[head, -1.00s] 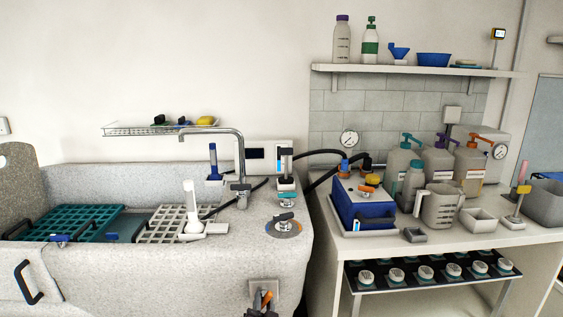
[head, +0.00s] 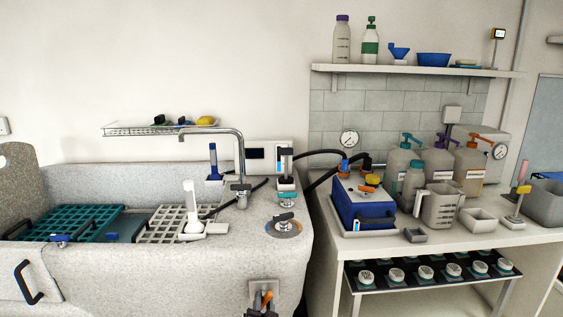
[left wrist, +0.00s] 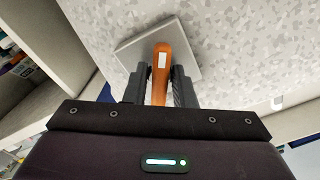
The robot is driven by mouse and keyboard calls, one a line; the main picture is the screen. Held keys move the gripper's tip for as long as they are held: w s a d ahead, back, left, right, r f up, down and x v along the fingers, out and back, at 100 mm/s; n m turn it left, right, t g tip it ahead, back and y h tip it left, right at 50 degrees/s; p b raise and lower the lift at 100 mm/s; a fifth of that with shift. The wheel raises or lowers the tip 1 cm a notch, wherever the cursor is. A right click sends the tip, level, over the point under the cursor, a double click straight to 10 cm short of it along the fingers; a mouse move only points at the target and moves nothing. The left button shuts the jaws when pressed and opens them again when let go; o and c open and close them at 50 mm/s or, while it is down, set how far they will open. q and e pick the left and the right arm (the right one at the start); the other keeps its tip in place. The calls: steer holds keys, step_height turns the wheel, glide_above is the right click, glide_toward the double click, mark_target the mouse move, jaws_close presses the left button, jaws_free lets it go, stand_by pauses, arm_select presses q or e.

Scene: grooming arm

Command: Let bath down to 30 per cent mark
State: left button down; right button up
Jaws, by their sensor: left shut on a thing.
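The bath (head: 150,262) is a speckled grey tub at the left of the head view. On its front wall, low at the right, is a pale square plate (head: 263,286) with an orange lever (head: 266,299). In the left wrist view the orange lever (left wrist: 160,72) stands out from the plate (left wrist: 190,45). My left gripper (left wrist: 158,88) has its dark fingers on both sides of the lever, shut on it. In the head view the gripper (head: 262,306) shows only in small part at the bottom edge. My right gripper is not in view. The water level and any percentage mark cannot be made out.
Teal (head: 75,222) and white (head: 170,222) grid racks lie in the tub. A tap (head: 241,165) and a round dial (head: 284,227) are on its right end. A bench (head: 470,238) with a blue box (head: 362,208) and jugs stands to the right, across a narrow gap.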

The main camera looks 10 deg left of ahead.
arm_select(q)
steer(key=shift+f, duration=0.15)
stand_by(0.6)
steer(key=shift+m+p, duration=0.6)
steer(key=shift+p, duration=0.05)
steer(key=shift+m+p, duration=0.4)
steer(key=shift+m, duration=0.2)
steer(key=shift+m+p, duration=0.75)
steer(key=shift+m, duration=0.85)
